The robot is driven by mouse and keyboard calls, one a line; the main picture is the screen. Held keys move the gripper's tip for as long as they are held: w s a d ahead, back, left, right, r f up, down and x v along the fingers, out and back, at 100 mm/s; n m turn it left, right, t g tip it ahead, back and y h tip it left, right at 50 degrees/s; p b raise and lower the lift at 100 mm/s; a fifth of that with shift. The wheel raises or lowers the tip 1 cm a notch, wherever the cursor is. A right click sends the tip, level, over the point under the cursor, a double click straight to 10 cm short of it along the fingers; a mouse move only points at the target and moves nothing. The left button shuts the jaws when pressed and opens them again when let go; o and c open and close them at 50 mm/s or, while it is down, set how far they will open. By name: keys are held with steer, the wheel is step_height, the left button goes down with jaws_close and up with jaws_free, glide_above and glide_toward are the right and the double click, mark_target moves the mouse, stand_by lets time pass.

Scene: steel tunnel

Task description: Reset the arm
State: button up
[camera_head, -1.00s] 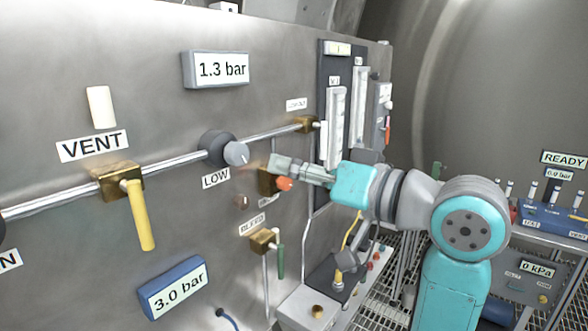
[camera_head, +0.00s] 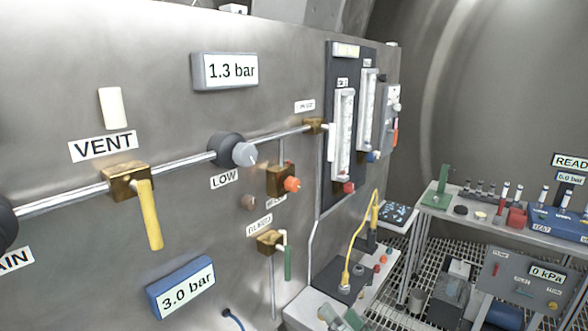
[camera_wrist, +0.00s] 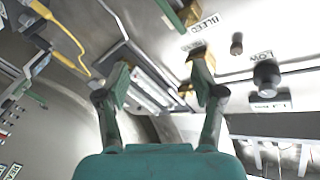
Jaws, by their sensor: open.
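My gripper (camera_wrist: 161,82) fills the lower middle of the wrist view, its two dark green fingers spread apart. No object is held between them. Behind the fingers the wrist view shows the steel panel at a tilt, with the BLEED label (camera_wrist: 203,25) and the LOW knob (camera_wrist: 266,77) to the right. In the head view my arm is almost wholly out of the picture. Only a small greyish-green piece shows at the bottom edge, and I cannot tell which part it is. No contact between my gripper and the panel is visible.
The steel panel carries the yellow VENT lever (camera_head: 149,215), the LOW knob (camera_head: 243,153), an orange-knobbed brass valve (camera_head: 291,184) and flow tubes (camera_head: 342,135). A yellow cable (camera_head: 360,235) rises from a box below. A bench (camera_head: 470,222) with small instruments stands at right above a grated floor.

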steer(key=s+d+f+m+h, duration=0.1)
steer(key=s+d+f+h, duration=0.25)
steer(key=s+f, duration=0.55)
steer(key=s+d+f+h, duration=0.3)
steer(key=s+d+f, duration=0.1)
steer(key=s+f, duration=0.55)
steer(key=s+d+n+g+h, duration=0.1)
steer(key=s+d+n, duration=0.1)
steer(key=s, duration=2.1)
steer(key=shift+r+n, duration=0.15)
steer(key=shift+n, duration=0.55)
stand_by(0.3)
